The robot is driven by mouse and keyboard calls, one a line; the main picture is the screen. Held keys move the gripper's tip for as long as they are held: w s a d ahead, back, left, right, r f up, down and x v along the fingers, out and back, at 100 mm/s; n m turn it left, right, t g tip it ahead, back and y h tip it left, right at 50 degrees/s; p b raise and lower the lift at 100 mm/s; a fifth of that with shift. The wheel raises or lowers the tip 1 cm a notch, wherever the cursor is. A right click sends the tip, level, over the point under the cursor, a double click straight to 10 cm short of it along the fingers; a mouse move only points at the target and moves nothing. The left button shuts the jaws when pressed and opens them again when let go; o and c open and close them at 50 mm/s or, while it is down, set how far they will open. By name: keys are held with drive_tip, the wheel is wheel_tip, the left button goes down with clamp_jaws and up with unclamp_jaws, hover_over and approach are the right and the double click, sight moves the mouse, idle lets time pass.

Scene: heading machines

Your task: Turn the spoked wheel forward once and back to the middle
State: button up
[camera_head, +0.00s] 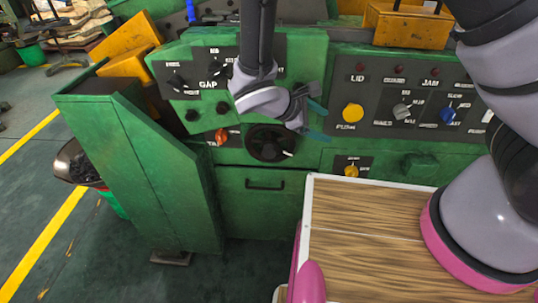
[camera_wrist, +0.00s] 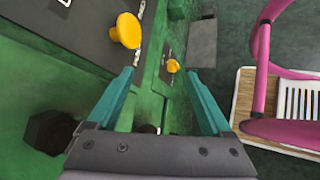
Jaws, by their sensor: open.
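The likely spoked wheel (camera_head: 268,143) is a dark round wheel on the green machine's front, above a drawer handle, with a small pale mark at its lower right. Its spokes are too small to make out clearly. My gripper (camera_head: 316,121) has teal fingers spread apart and empty, just right of and above the wheel. My wrist partly covers the panel above the wheel. In the wrist view my open gripper (camera_wrist: 160,72) shows nothing held between its fingers.
A yellow knob (camera_head: 352,112), a grey knob (camera_head: 401,111) and a blue knob (camera_head: 447,116) sit right of my gripper. An orange-red knob (camera_head: 221,136) is left of the wheel. A drawer handle (camera_head: 265,184) projects below. My wood-topped base stands at lower right.

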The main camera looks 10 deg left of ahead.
drive_tip(key=s+a+f+n+t+y, duration=0.2)
drive_tip(key=s+a+f+n+t, duration=0.2)
drive_tip(key=a+f+n+t, duration=0.4)
drive_tip(key=n+t+y, duration=0.4)
drive_tip(key=n+y, duration=0.5)
drive_tip(key=n, duration=0.2)
approach(269, 154)
drive_tip(key=w, duration=0.6)
drive_tip(key=w+a, duration=0.1)
drive_tip(key=w, duration=0.2)
drive_tip(key=shift+w+a+r, duration=0.1)
drive_tip(key=shift+w+r, duration=0.05)
drive_tip(key=shift+w, duration=0.25)
drive_tip(key=shift+c, duration=0.3)
clamp_jaws()
